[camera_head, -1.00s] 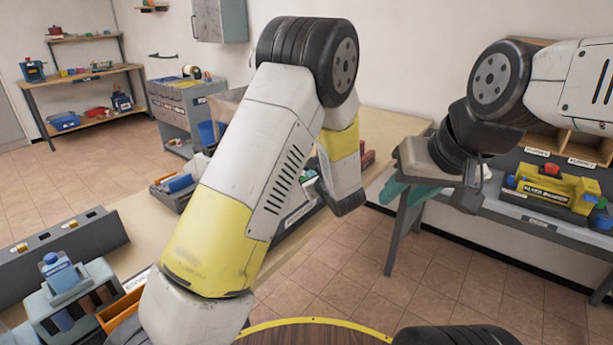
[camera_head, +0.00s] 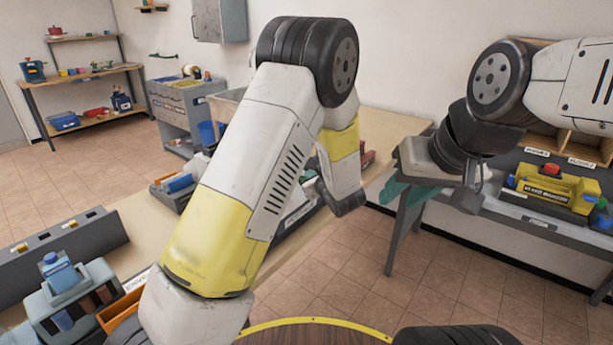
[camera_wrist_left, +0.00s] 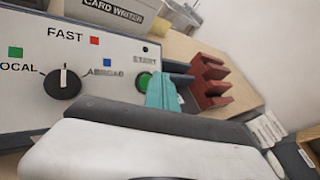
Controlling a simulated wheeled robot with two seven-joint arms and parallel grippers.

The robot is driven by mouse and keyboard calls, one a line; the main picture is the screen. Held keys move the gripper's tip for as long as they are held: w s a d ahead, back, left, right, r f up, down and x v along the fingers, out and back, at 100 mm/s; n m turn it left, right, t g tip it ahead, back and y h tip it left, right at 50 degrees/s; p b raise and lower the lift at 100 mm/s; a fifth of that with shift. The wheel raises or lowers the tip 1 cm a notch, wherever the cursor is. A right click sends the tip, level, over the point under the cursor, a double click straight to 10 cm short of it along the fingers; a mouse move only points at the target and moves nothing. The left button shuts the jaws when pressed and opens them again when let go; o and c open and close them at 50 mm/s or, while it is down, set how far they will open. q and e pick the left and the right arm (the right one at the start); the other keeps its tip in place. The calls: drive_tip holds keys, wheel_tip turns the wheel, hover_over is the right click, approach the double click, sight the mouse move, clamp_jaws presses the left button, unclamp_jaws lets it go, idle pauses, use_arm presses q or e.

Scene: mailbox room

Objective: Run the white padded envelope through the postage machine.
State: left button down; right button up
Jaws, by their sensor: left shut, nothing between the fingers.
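The postage machine's light front panel (camera_wrist_left: 40,50) fills the left of the left wrist view. It carries a black dial (camera_wrist_left: 62,84), its white mark pointing up towards FAST, and a green START button (camera_wrist_left: 144,82). My left gripper (camera_wrist_left: 163,92) is shut and empty, its teal tips just right of the START button; I cannot tell if they touch it. In the head view my left arm hides much of the machine. My right gripper (camera_head: 405,192) shows teal fingers over the floor beside the right-hand table; its opening is unclear. I cannot make out the white padded envelope.
A red slotted rack (camera_wrist_left: 210,82) stands right of the panel. A grey box marked CARD WRITER (camera_wrist_left: 112,10) is behind it. On the wooden table are a grey-blue device (camera_head: 75,290) and an orange tray (camera_head: 122,308). A yellow device (camera_head: 550,188) stands on the right-hand table.

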use_arm(q)
drive_tip(key=shift+f, duration=0.15)
idle(0.7)
drive_tip(key=shift+w+a+f, duration=0.15)
drive_tip(key=shift+a+f, duration=0.05)
